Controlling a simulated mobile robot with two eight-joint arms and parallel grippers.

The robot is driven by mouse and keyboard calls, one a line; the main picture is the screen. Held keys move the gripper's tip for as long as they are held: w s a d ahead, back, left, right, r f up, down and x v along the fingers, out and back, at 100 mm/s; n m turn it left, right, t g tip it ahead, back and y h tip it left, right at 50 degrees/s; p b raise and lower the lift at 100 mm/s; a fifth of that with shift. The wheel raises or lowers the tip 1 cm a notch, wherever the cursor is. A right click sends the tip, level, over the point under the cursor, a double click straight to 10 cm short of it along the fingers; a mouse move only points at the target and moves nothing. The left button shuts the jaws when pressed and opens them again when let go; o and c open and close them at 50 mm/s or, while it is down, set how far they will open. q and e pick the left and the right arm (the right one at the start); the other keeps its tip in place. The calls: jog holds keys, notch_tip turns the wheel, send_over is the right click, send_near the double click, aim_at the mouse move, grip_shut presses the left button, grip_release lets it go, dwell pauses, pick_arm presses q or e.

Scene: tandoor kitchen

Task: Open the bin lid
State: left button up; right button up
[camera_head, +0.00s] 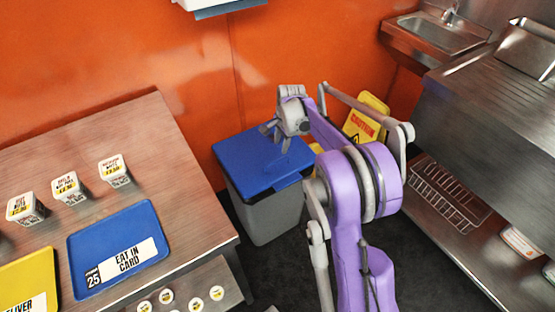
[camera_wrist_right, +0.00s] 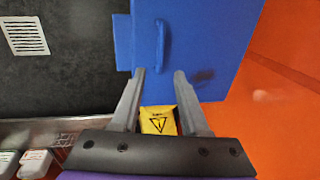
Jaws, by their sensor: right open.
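The bin has a grey body (camera_head: 272,215) and a flat blue lid (camera_head: 250,167). It stands on the floor by the orange wall, and its lid looks closed. My right gripper (camera_head: 275,137) is over the far part of the lid in the head view. Its jaws are open and empty, and in the right wrist view the fingertips (camera_wrist_right: 160,72) point toward the handle's near end. I cannot tell whether they touch the lid. My left gripper is not in view.
A metal table (camera_head: 190,185) with a blue tray (camera_head: 85,245) and small labelled tubs stands left of the bin. A yellow caution sign (camera_head: 365,118) stands behind my right arm. A steel counter (camera_head: 490,100) and sink (camera_head: 440,35) are at right. Dark floor lies between.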

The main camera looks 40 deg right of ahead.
jog(key=f, duration=0.3)
jog(key=w+f+b, duration=0.1)
jog(key=f, duration=0.2)
jog(key=w+f, duration=0.1)
jog(key=f, duration=0.2)
jog(key=shift+d+f, duration=0.1)
jog(key=shift+f, duration=0.15)
grip_shut()
dwell(1.0)
